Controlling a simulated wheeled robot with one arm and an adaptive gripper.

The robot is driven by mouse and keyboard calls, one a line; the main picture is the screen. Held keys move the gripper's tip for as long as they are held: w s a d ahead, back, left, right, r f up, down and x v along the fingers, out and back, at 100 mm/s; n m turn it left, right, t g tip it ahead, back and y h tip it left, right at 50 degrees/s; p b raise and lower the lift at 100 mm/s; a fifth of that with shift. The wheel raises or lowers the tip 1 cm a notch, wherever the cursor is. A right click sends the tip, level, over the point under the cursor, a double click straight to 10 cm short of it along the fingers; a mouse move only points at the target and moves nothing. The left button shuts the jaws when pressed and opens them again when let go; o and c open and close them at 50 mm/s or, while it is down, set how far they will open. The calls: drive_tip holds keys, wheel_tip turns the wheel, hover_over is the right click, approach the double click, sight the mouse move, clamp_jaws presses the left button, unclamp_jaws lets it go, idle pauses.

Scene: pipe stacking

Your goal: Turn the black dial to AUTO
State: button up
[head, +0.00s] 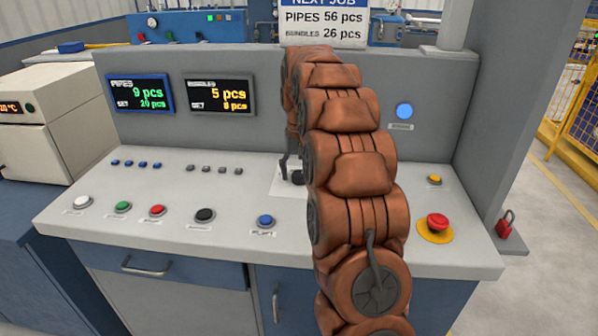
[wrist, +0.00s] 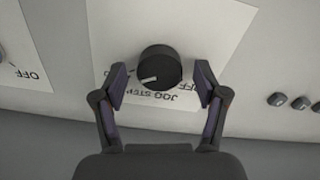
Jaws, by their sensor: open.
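The black dial (wrist: 160,67) sits on a white label plate (wrist: 185,30) in the wrist view. Its white pointer mark points to the left and slightly down in that picture. Upside-down lettering that seems to read JOG STEP lies below the dial. No AUTO lettering is readable. My gripper (wrist: 162,81) is open, with one finger on each side of the dial. Small gaps seem to show between the fingers and the dial; contact cannot be told for sure. In the head view, my arm hides most of the gripper; part of the plate (head: 283,188) shows beside the arm.
The sloped console (head: 130,185) carries several push buttons, a black button (head: 205,215) and a red emergency stop (head: 437,222). Another plate marked OFF (wrist: 25,65) lies to the left in the wrist view. Several small dark buttons (wrist: 298,102) are at right. Two displays (head: 140,93) stand behind.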

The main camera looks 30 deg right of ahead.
sight(300, 173)
drive_tip(key=shift+r, duration=3.65)
